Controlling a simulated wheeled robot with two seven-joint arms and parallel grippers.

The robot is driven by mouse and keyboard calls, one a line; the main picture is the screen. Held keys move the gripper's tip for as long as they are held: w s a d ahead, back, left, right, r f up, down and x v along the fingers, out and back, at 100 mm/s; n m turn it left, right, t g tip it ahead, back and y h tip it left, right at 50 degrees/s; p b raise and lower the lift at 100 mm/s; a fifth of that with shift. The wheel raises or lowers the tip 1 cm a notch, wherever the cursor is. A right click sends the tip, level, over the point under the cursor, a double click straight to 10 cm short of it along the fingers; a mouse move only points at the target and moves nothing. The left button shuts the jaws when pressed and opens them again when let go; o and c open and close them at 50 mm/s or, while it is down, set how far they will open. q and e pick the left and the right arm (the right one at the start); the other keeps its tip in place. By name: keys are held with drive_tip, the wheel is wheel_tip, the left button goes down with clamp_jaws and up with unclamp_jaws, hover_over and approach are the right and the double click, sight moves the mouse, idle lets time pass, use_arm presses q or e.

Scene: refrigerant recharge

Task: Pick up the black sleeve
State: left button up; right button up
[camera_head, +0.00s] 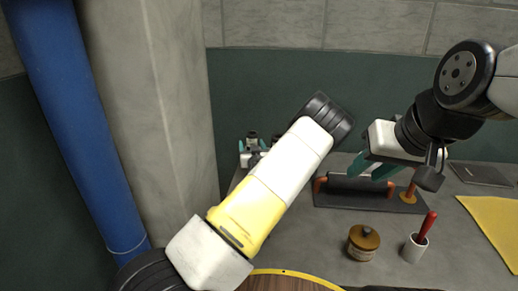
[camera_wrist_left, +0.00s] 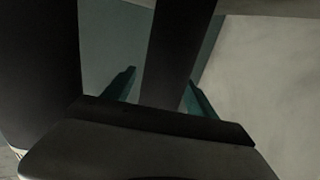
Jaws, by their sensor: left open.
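The black sleeve (camera_head: 352,186) appears as a long dark piece lying across orange supports on a dark base plate (camera_head: 330,201), at the middle right of the head view. My right gripper (camera_head: 366,175) comes in from the right with teal fingers spread apart, just over or in front of the sleeve; whether it touches cannot be told. My left gripper (camera_head: 252,150) is partly hidden behind my white and yellow left arm, left of the sleeve. In the left wrist view its teal fingers (camera_wrist_left: 160,92) stand apart, with a dark bar of unclear identity between or beyond them.
A brown-lidded jar (camera_head: 363,243) and a pale cup (camera_head: 414,248) with a red-handled tool stand in front of the base plate. A yellow cloth (camera_head: 495,226) lies at right. A dark flat panel (camera_head: 480,174) lies behind it. A blue pipe (camera_head: 80,120) and concrete pillar (camera_head: 165,110) stand left.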

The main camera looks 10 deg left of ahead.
use_arm(q)
drive_tip(key=shift+w, duration=0.15)
drive_tip(key=c, duration=1.4)
drive_tip(key=shift+c, duration=0.2)
drive_tip(key=shift+r, duration=0.15)
